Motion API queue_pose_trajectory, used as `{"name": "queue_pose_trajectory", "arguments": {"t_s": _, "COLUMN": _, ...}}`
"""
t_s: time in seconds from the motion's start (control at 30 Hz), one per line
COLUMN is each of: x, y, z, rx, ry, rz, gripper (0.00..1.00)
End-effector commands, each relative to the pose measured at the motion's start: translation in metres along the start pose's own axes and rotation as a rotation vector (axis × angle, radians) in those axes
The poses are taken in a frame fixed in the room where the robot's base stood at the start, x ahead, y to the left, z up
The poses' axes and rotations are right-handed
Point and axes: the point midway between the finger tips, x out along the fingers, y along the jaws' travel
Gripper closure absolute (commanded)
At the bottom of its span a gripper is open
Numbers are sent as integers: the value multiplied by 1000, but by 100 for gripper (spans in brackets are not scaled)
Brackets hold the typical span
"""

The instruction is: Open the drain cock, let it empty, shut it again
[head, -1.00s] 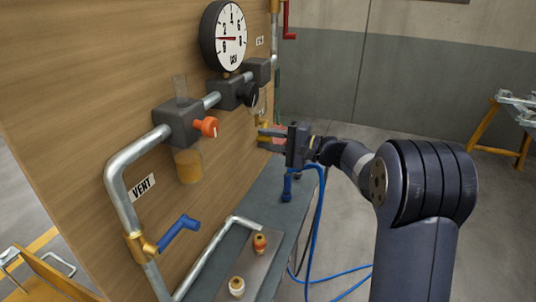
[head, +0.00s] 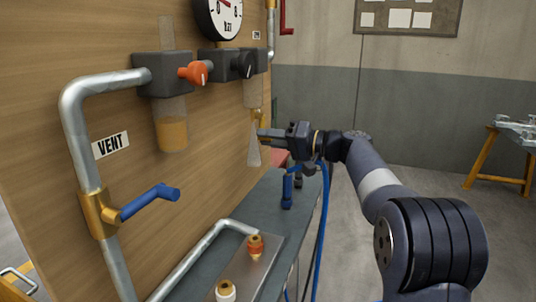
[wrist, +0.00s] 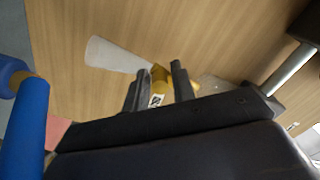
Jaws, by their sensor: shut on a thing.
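The brass-yellow drain cock (wrist: 160,76) shows between my fingertips in the wrist view. My gripper (wrist: 160,90) is shut on it; the jaws hide part of it. In the head view my gripper (head: 267,138) reaches left to a spot under the farther clear bowl (head: 253,93), with a bit of yellow (head: 262,117) showing above it. A pale, whitish cone (head: 254,148) hangs below that bowl, widening downward. The cone also shows in the wrist view (wrist: 112,54), spreading from the cock. I see no amber liquid in this bowl.
The nearer bowl (head: 172,136) holds amber liquid. An orange knob (head: 195,73), a black knob (head: 243,65) and a blue vent lever (head: 150,202) stick out from the wooden panel (head: 40,120). A blue fitting (head: 287,190) and hose stand close below my gripper.

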Motion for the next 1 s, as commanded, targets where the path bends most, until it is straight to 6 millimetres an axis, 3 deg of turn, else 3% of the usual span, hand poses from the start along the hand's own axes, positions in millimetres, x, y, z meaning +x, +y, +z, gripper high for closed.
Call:
{"name": "queue_pose_trajectory", "arguments": {"t_s": 0.03, "x": -1, "y": 9, "z": 1, "rx": -37, "ry": 6, "rz": 5, "gripper": 98}}
{"name": "queue_pose_trajectory", "arguments": {"t_s": 0.4, "x": -1, "y": 13, "z": -10, "rx": -257, "ry": 7, "rz": 4, "gripper": 98}}
{"name": "queue_pose_trajectory", "arguments": {"t_s": 1.0, "x": -1, "y": 10, "z": -15, "rx": -326, "ry": 11, "rz": 2, "gripper": 98}}
